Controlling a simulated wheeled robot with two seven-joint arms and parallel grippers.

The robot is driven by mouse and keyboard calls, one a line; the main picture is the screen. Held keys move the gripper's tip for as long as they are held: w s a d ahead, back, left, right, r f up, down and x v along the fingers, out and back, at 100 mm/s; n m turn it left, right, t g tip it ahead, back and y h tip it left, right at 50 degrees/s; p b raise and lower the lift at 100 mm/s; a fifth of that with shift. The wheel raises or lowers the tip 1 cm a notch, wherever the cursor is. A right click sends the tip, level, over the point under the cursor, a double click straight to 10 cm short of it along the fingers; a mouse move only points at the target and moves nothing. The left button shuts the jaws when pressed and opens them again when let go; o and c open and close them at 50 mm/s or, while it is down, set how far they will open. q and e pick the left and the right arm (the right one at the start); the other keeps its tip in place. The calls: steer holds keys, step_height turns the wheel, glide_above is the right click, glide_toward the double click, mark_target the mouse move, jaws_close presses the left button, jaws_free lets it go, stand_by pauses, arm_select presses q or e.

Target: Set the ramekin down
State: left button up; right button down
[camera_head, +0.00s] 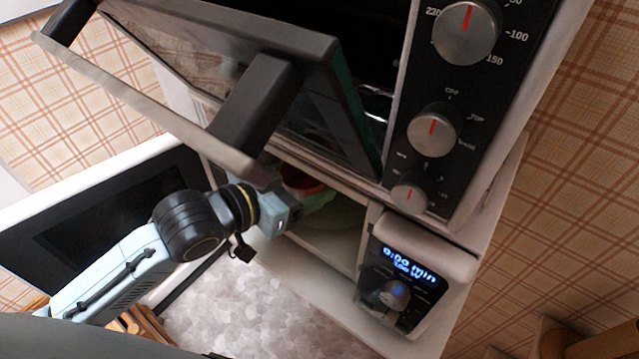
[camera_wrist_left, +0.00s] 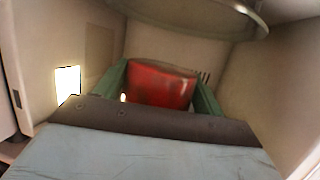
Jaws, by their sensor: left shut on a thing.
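The red ramekin (camera_wrist_left: 160,85) is held between the two green fingers of my left gripper (camera_wrist_left: 163,92) in the left wrist view. In the head view the ramekin (camera_head: 301,178) shows as a small red-orange patch inside the open microwave. My left gripper (camera_head: 304,193) reaches into the microwave (camera_head: 416,237) from the left, its fingers partly hidden. A round greenish turntable (camera_head: 345,214) lies on the microwave floor near the ramekin. The frames do not clearly show whether the ramekin touches it. My right gripper is not in view.
The microwave door (camera_head: 105,215) stands open at the left. An oven (camera_head: 432,130) sits on top, its door (camera_head: 225,75) open and hanging close above my left arm. The microwave walls (camera_wrist_left: 275,85) close in around the gripper. A mottled grey surface (camera_head: 240,310) lies below.

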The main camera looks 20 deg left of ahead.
arm_select(q)
steer(key=w, duration=0.3)
steer(key=w+d, duration=0.1)
steer(key=w, duration=0.1)
steer(key=shift+w+r, duration=0.15)
steer(key=shift+w, duration=0.2)
steer(key=shift+w+f, duration=0.2)
steer(key=shift+f, duration=1)
steer(key=shift+s+f, duration=0.1)
steer(key=shift+f, duration=0.5)
step_height(320, 180, down, 2)
steer(key=shift+f+p, duration=0.1)
steer(key=shift+p, duration=0.3)
steer(key=shift+w+f+p, duration=0.2)
steer(key=shift+p, duration=0.15)
steer(key=shift+f, duration=0.3)
steer(key=shift+f, duration=0.15)
steer(key=o, duration=1.1)
